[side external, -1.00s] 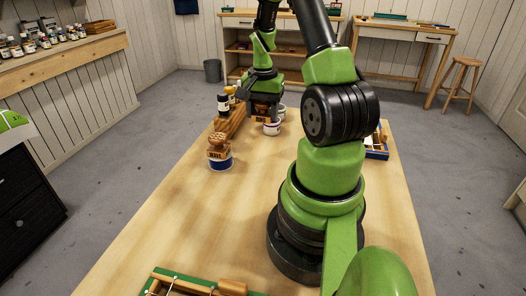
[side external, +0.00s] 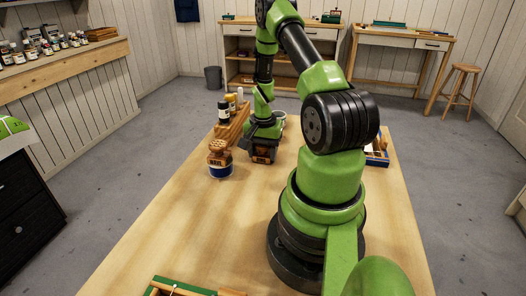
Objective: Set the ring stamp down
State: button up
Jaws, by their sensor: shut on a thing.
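My gripper (side external: 263,150) is over the table, right of a wooden stamp (side external: 218,152) that sits on a blue-and-white pot (side external: 221,171). My gripper is shut on a small brown block-like thing (side external: 262,156), which seems to be the ring stamp. The jaws cover most of it, and its exact shape is too small to tell. I cannot tell whether its underside touches the table.
A wooden rack (side external: 232,128) with bottles (side external: 224,112) stands behind and left of my gripper. A blue tray (side external: 377,158) is at the table's right edge, and a green-edged tray (side external: 180,288) at the near edge. The near left table is clear.

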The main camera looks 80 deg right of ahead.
jog(key=shift+f, duration=0.1)
jog(key=o, duration=0.9)
jog(key=shift+o, duration=0.2)
notch_tip(320, 180, up, 12)
jog(key=shift+w+r, duration=0.1)
jog(key=shift+r, duration=0.1)
jog(key=w+a+r+n+t+h, duration=0.15)
jog(key=w+a+r+n, duration=0.35)
jog(key=a+r, duration=0.5)
jog(key=s+a+r+n+t+y, duration=0.1)
jog(key=s+a+r+n+t, duration=0.1)
jog(key=a, duration=0.7)
jog(key=s+a+r+n+t+y, duration=0.2)
jog(key=s+a+r+n, duration=0.3)
jog(key=a, duration=0.4)
jog(key=shift+s+a+r+n+t, duration=0.2)
jog(key=shift+r+n+t, duration=0.65)
jog(key=shift+n, duration=0.15)
